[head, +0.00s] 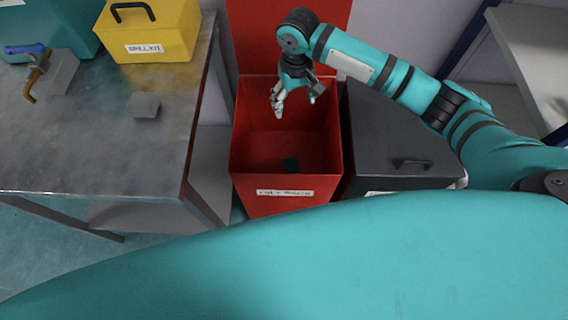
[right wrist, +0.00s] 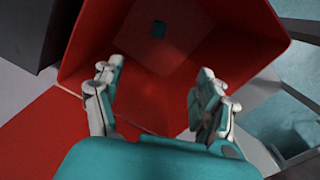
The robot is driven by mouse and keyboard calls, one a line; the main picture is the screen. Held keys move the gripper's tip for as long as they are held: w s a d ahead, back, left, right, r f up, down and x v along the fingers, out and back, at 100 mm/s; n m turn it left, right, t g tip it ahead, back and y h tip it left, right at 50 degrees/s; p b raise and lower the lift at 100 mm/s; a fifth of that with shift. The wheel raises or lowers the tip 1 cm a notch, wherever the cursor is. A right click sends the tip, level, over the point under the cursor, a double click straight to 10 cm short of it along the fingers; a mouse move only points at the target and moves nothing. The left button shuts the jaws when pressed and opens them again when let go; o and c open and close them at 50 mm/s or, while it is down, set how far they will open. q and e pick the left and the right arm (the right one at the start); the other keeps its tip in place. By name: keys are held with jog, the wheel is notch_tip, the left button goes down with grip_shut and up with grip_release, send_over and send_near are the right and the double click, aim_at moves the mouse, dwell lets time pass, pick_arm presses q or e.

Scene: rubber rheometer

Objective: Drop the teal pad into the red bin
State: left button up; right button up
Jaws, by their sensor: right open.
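The teal pad (head: 291,164) lies inside the red bin (head: 240,150), low down near its front wall. It looks dark and small in the head view. In the right wrist view the pad (right wrist: 158,30) lies on the bin's floor, below and apart from my fingers. The red bin (right wrist: 250,55) stands with its lid raised. My right gripper (head: 295,97) is over the bin's opening. It also shows in the right wrist view (right wrist: 155,100), with its fingers spread wide and nothing between them. My left gripper is not in view.
A metal table (head: 80,150) stands left of the bin, with a yellow spill kit box (head: 165,38), a grey block (head: 144,105) and a blue-handled tool (head: 38,65) on it. A dark lidded bin (head: 390,150) stands close on the right. A shelf (head: 535,50) is at the far right.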

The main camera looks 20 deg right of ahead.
jog(key=shift+r, duration=2.05)
jog(key=s+a+f+n+t+y, duration=0.1)
jog(key=s+a+f+y, duration=0.1)
jog(key=s+a+f, duration=0.3)
jog(key=s+a+f+n+t+y, duration=0.1)
jog(key=s+a+f+n, duration=0.1)
jog(key=s, duration=0.5)
jog(key=s+d+m+t+h, duration=0.2)
jog(key=s+d+h, duration=0.1)
jog(key=s+d, duration=1)
notch_tip(320, 180, down, 27)
jog(key=s+g, duration=0.2)
jog(key=s+d+f+g, duration=0.1)
jog(key=s+d+f, duration=0.1)
jog(key=s+f, duration=1.4)
jog(key=shift+d, duration=0.25)
